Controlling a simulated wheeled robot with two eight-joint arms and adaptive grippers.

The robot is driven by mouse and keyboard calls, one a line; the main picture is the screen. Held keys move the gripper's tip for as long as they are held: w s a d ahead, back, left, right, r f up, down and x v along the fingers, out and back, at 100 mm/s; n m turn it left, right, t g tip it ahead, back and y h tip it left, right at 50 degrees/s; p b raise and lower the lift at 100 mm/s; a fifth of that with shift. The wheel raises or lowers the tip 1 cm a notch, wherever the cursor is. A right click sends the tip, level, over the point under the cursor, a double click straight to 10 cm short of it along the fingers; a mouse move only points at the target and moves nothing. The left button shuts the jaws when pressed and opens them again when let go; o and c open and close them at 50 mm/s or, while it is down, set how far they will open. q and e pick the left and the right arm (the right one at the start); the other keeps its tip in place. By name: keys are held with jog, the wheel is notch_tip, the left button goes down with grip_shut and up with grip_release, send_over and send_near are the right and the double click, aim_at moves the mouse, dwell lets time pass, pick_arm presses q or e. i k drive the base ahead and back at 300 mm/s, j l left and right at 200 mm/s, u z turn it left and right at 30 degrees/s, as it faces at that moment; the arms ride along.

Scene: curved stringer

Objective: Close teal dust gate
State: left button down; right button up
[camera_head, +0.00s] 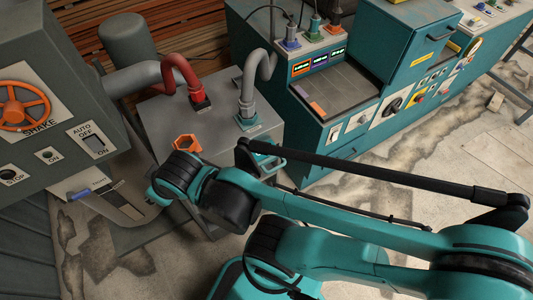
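A grey box (160,118) stands left of centre with a red hose and a grey hose on its top. A small teal-green collar (248,123) sits at the foot of the grey hose. A teal loop-shaped piece (270,157), which looks like the teal gate's handle, shows at the box's right front corner, partly hidden by my arm. Whether that gate is open or shut cannot be told. My teal and black arm reaches in from the lower right across the front of the box. I cannot make out either gripper's fingertips.
An orange hexagonal loop (186,143) is on the box's front. A grey machine (62,110) with an orange handwheel (22,108) and switches stands left. A teal control cabinet (340,85) stands behind right. Cracked floor (440,135) lies free to the right.

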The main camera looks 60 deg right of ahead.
aim_at(262, 160)
jog(key=z, duration=2.35)
jog(key=j+u, duration=0.25)
jog(key=k+j+u, duration=0.2)
jog(key=j, duration=0.25)
jog(key=i+l, duration=0.05)
jog(key=i, duration=0.05)
